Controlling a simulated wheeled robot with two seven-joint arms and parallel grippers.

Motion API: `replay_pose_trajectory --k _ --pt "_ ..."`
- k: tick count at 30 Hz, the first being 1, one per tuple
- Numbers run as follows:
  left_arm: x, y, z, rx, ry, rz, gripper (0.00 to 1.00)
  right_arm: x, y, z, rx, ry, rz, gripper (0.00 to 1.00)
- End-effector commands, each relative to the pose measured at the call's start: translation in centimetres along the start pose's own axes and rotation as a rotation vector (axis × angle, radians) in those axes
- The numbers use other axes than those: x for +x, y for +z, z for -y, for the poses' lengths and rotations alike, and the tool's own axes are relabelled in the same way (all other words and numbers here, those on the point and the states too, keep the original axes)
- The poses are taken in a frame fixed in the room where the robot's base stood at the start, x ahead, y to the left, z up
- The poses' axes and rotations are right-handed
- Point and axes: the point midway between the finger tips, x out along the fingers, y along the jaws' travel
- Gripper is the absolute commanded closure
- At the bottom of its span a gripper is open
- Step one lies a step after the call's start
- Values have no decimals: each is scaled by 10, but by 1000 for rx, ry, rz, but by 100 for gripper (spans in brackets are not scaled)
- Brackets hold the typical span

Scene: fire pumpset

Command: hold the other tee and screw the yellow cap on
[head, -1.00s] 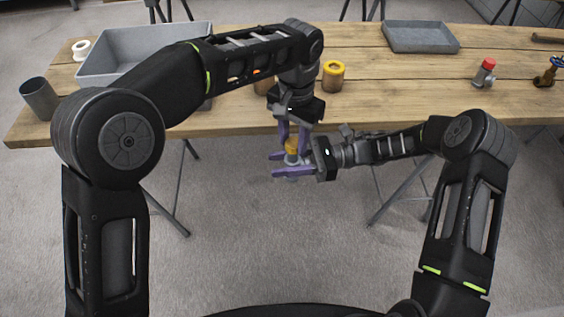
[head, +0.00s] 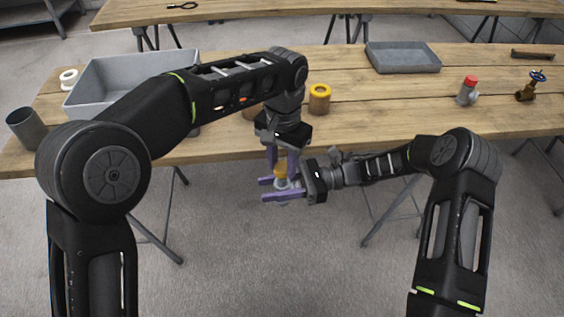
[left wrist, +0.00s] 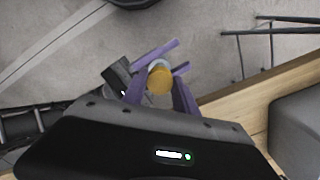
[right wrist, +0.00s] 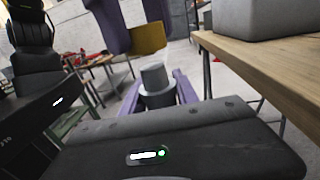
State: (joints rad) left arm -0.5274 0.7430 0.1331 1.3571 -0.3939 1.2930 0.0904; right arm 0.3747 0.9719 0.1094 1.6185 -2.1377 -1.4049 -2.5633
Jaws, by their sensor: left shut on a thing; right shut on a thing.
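My left gripper (head: 281,160) points down from above with its purple fingers shut on the yellow cap (head: 281,171). The cap also shows between those fingers in the left wrist view (left wrist: 160,80) and in the right wrist view (right wrist: 149,38). My right gripper (head: 280,190) reaches in from the right, its fingers shut on the grey tee (right wrist: 156,80). The cap is right above the tee's upper end; in the right wrist view a small gap seems to show between them. The tee is mostly hidden by fingers in the head view.
Both grippers are in front of the wooden table (head: 340,130), over the floor. On it are a grey bin (head: 85,100), a dark cup (head: 24,128), a yellow-topped cylinder (head: 319,100), a shallow tray (head: 402,58), a red-capped tee (head: 467,92) and a valve (head: 530,88).

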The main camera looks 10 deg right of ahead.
Motion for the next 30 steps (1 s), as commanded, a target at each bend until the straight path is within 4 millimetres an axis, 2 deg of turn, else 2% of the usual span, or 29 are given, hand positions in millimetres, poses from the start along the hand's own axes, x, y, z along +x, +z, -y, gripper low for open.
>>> replay_pose_trajectory --k 11,30 --pt "18 0 0 -1 0 1 100 0 1 0 -1 0 2 100" --pt "18 0 0 -1 0 1 100 0 1 0 -1 0 1 100"
